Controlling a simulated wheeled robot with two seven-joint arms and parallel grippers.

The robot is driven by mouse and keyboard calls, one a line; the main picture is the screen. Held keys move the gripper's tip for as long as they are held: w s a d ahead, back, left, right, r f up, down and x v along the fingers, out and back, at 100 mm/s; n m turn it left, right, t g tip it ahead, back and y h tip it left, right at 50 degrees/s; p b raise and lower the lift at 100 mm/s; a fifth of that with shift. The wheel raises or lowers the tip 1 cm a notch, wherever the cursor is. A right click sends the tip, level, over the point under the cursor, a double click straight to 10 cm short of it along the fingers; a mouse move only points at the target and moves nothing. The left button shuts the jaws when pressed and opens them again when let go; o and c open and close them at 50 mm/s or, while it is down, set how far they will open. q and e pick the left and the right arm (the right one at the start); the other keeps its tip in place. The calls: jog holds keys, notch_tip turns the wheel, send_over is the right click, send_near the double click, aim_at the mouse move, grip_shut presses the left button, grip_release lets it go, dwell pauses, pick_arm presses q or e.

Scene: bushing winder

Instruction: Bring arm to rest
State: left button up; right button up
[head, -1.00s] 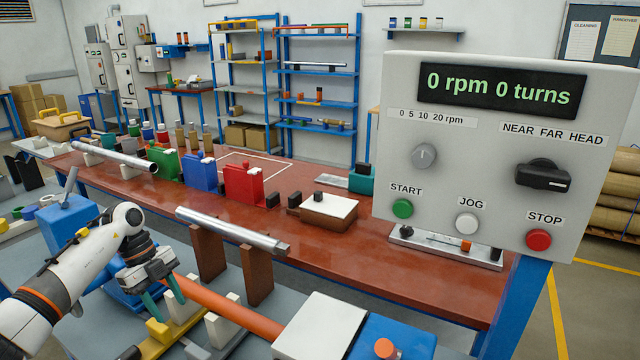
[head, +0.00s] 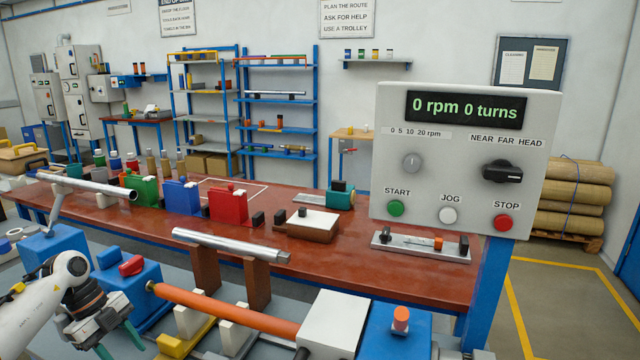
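My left arm comes in at the lower left of the head view. Its gripper (head: 119,342) has two green fingers spread apart with nothing between them. It is left of the yellow support and below the left end of the orange bar (head: 225,308), apart from both. The bar lies across the winder between the blue headstock (head: 128,285) with a red knob and the white box (head: 330,322) on the right. My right gripper is not in view.
The control panel (head: 460,150) reads 0 rpm 0 turns. A metal shaft (head: 232,245) rests on brown posts (head: 257,285). Red, blue and green blocks stand on the red-brown table (head: 345,255). The floor right of the panel is clear up to rolled stock (head: 570,195).

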pick_arm(q)
jog(key=w+d+f+m+t+h, duration=0.1)
jog(key=w+d+t+h, duration=0.15)
jog(key=d, duration=0.65)
jog(key=w+d+f+m+t+h, duration=0.15)
jog(key=d+h, duration=0.25)
jog(key=d, duration=0.6)
jog(key=s+d+r+n+t+h, duration=0.2)
jog(key=d+r+n+t, duration=0.55)
jog(key=t, duration=0.35)
jog(key=s+a+f+n+g+y, duration=0.1)
jog(key=s+a+f+n+y, duration=0.95)
jog(key=n+y, duration=0.45)
jog(key=s+d+f+g+h, duration=0.1)
jog(key=s+f+g, duration=0.35)
jog(key=s, duration=0.65)
jog(key=s+d+f+g+h, duration=0.1)
jog(key=s+f+g, duration=0.35)
jog(key=s, duration=0.55)
notch_tip(320, 180, down, 26)
jog(key=s+g, duration=0.2)
jog(key=s+a+f+g, duration=0.1)
jog(key=s+a+f, duration=0.1)
jog(key=s+f, duration=1.3)
jog(key=shift+s+a+f, duration=0.2)
jog(key=shift+s+a, duration=0.1)
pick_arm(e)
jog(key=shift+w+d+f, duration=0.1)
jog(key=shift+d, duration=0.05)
